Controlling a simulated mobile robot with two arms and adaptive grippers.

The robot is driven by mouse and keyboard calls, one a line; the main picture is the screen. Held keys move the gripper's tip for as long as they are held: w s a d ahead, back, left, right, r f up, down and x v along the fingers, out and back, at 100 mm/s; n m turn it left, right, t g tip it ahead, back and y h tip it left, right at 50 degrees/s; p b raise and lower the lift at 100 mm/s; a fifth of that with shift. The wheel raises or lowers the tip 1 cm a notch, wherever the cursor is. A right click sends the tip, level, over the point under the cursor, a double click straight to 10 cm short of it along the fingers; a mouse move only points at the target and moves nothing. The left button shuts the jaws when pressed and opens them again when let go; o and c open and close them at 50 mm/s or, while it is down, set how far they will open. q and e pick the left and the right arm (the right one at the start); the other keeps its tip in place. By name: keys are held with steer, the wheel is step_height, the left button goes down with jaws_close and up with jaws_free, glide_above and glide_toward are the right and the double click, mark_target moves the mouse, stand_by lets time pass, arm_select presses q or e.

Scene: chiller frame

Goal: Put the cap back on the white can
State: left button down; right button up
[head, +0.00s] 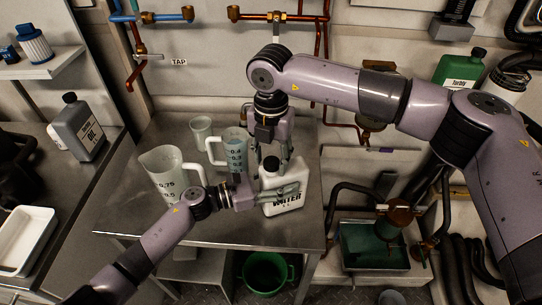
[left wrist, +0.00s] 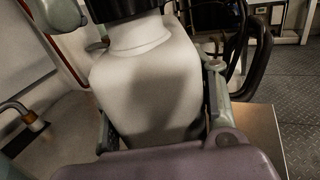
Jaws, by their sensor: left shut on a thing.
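The white can (head: 285,196), labelled WATER, stands upright on the metal table. My left gripper (head: 278,192) is shut on its body; in the left wrist view the fingers lie on both sides of the can (left wrist: 150,90). The black cap (head: 271,163) is at the can's neck, and its dark lower part (left wrist: 122,8) shows at the top of the left wrist view. My right gripper (head: 272,156) points down from above, its fingers on either side of the cap. Whether they press on it, and whether the cap is seated, I cannot tell.
A large measuring jug (head: 168,172), another jug (head: 236,150) and a small cup (head: 201,130) stand left of the can. A green bucket (head: 265,272) is below the table. Copper pipes (head: 321,45) run along the wall behind. The table's front left is clear.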

steer(key=shift+o, duration=0.9)
step_height(320, 180, up, 12)
arm_select(q)
steer(key=c, duration=0.6)
jaws_free()
steer(key=shift+c, duration=0.2)
